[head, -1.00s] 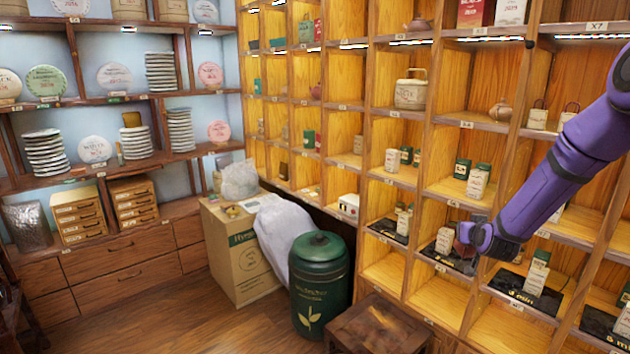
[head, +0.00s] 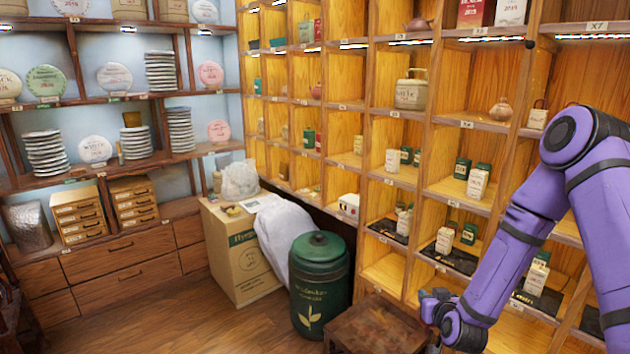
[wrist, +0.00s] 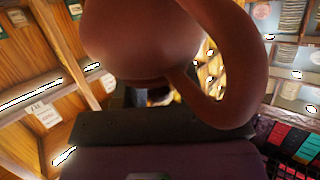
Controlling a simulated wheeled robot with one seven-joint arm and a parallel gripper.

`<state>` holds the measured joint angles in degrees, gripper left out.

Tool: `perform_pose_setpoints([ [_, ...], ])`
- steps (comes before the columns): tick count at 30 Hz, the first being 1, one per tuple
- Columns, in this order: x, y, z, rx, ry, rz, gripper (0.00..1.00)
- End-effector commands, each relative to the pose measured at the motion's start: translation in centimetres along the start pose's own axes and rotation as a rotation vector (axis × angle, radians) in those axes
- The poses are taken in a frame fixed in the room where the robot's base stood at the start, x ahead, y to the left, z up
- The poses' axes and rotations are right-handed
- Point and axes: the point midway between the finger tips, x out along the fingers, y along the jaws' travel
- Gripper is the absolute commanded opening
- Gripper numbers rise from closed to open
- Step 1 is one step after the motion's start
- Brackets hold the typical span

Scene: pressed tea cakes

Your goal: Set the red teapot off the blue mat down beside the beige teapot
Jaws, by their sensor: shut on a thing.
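A red-brown teapot (wrist: 140,40) fills the upper middle of the wrist view, its looped handle (wrist: 245,65) on the right. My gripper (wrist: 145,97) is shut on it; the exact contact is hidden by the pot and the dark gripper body. In the head view my gripper (head: 436,305) is low, in front of the wooden shelves, and the pot cannot be made out there. A dark mat (head: 452,262), looking black rather than blue, lies in a lower compartment with boxes on it. A small tan teapot (head: 500,110) sits alone in a higher compartment, possibly the beige one.
The wooden shelf (head: 433,130) has narrow compartments with upright dividers. A dark wooden stool (head: 380,325) and a green bin (head: 320,285) stand on the floor before it. Another small teapot (head: 418,24) is on a high shelf. The compartment around the tan teapot has free room.

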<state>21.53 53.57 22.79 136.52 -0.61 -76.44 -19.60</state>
Motion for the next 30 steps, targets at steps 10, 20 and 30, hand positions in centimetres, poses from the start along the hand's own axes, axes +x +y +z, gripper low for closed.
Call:
perform_pose_setpoints([
  [10, -1.3, -0.1, 3.0, 0.003, 0.003, 0.0, 0.07],
  [20, -1.3, -0.2, 3.0, -0.001, 0.003, -0.003, 0.07],
  [30, -1.2, 0.0, 3.0, 0.003, 0.003, 0.002, 0.07],
])
